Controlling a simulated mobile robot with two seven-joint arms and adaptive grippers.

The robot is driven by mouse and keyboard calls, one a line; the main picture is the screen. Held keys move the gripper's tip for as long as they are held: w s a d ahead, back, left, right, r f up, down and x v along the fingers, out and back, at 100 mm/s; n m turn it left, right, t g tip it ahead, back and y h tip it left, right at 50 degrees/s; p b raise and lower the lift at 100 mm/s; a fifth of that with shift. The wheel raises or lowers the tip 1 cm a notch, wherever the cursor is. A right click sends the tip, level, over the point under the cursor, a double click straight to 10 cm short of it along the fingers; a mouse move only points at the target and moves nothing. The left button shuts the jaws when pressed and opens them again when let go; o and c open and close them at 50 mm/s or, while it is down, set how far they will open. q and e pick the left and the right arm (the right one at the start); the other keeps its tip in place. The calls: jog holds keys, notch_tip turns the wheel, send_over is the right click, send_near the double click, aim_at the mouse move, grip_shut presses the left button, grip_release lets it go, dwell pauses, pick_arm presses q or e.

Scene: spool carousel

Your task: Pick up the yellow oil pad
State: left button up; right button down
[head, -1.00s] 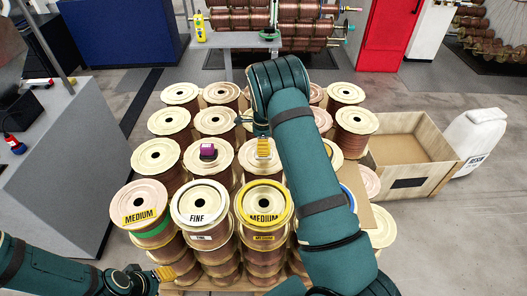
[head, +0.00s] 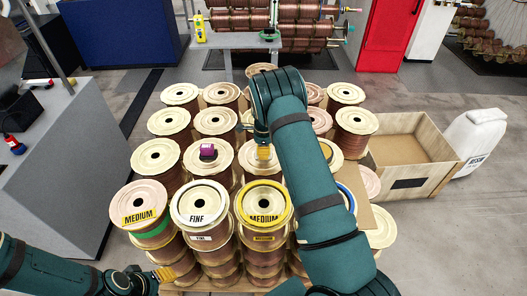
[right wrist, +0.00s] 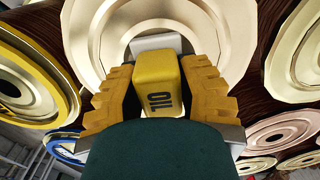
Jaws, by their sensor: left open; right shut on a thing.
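My left gripper (head: 165,273) is open and empty at the lower left, beside the front spools.
A purple object (head: 208,151) sits on the spool left of my right gripper. Front spools carry labels such as MEDIUM (head: 264,218). An open wooden crate (head: 408,184) and a white jug (head: 474,140) stand right. A grey cabinet (head: 55,150) stands left.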

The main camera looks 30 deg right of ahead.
notch_tip(320, 180, up, 10)
jog(key=shift+f+p, duration=0.1)
jog(key=shift+p, duration=0.2)
dwell(0.3)
jog(key=c, duration=1.3)
grip_release()
jog(key=c, duration=0.3)
